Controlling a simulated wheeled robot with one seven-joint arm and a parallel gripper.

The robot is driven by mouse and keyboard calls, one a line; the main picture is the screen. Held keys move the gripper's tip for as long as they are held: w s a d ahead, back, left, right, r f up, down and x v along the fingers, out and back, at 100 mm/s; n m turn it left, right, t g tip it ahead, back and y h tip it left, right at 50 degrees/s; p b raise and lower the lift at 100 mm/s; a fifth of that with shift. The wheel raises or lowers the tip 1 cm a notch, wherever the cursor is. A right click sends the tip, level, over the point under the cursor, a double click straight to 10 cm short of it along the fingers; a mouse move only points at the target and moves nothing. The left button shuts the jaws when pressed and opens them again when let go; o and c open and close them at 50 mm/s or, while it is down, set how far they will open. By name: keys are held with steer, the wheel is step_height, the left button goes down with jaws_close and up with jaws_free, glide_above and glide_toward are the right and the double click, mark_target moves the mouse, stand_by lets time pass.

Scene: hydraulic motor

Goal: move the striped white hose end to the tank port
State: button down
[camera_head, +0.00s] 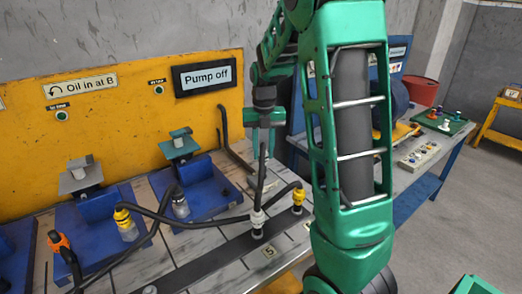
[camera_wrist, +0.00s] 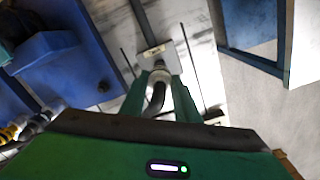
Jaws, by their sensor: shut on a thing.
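My gripper (camera_wrist: 163,92) points down at the bench, its green fingers on either side of a white hose end (camera_wrist: 159,79) and shut on it. A black hose (camera_wrist: 155,100) curves back from this end toward the wrist. In the head view a white hose end (camera_head: 257,218) stands upright at the dark bar (camera_head: 215,262), below my gripper's green body (camera_head: 264,118). Its stripes are too small to make out. I cannot tell whether it is seated in a port or just above it.
A yellow-capped hose end (camera_head: 298,196) stands close to the right. Another yellow-capped end (camera_head: 125,223), a pale end (camera_head: 180,206) and an orange end (camera_head: 58,241) are to the left by the blue blocks (camera_head: 205,188). A "Pump off" display (camera_head: 206,77) hangs on the yellow panel (camera_head: 120,120).

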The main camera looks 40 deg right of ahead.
steer(key=shift+f, duration=0.5)
steer(key=c, duration=1.3)
jaws_free()
steer(key=shift+f, duration=0.15)
steer(key=shift+o, duration=0.2)
steer(key=shift+r, duration=3)
step_height(320, 180, up, 11)
